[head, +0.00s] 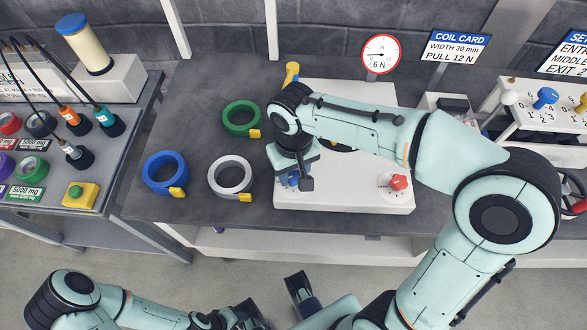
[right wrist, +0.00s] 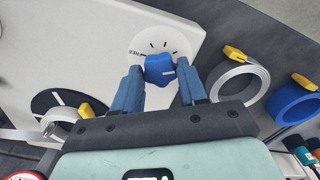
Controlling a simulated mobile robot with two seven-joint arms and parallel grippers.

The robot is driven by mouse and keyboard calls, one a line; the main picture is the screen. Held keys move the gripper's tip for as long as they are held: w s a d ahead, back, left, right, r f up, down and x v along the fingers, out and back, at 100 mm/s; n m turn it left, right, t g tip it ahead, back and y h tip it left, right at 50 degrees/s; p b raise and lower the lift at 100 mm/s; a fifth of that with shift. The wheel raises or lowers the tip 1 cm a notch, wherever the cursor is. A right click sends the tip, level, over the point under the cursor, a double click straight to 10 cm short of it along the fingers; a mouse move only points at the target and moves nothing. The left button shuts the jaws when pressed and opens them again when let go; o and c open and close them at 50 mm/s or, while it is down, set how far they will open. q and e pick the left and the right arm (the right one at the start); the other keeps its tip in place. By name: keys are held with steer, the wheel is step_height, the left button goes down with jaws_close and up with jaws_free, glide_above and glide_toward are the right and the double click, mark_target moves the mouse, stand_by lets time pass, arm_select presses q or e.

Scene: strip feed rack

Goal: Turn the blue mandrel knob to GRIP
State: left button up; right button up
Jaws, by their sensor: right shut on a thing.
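The blue mandrel knob (right wrist: 159,68) sits on a round white dial (right wrist: 172,40) with black tick marks, on the white machine panel. A short word at the dial's left edge is partly hidden and hard to read. I cannot read a GRIP label. My right gripper (right wrist: 158,82) is shut on the knob, one blue finger on each side. In the head view my right gripper (head: 293,180) points down at the panel's front left and covers most of the knob. My left arm is low in the head view, and its gripper (head: 250,318) is partly cut off, its jaws unclear.
Green (head: 240,104), blue (head: 152,184) and white (head: 218,186) coils with yellow clips lie left of the white panel (head: 345,194). A red knob (head: 398,182) is at the panel's front right. A yellow-topped post (head: 291,72) and a gauge (head: 380,54) stand behind.

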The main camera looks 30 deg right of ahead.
mark_target(293, 176)
steer(key=shift+m+p, duration=0.3)
steer(key=shift+m, duration=2.4)
steer(key=o, duration=1.1)
steer(key=shift+c, duration=0.2)
step_height(293, 176, up, 14)
steer(key=p, duration=0.2)
steer(key=shift+f+p, duration=0.25)
steer(key=shift+p, duration=0.15)
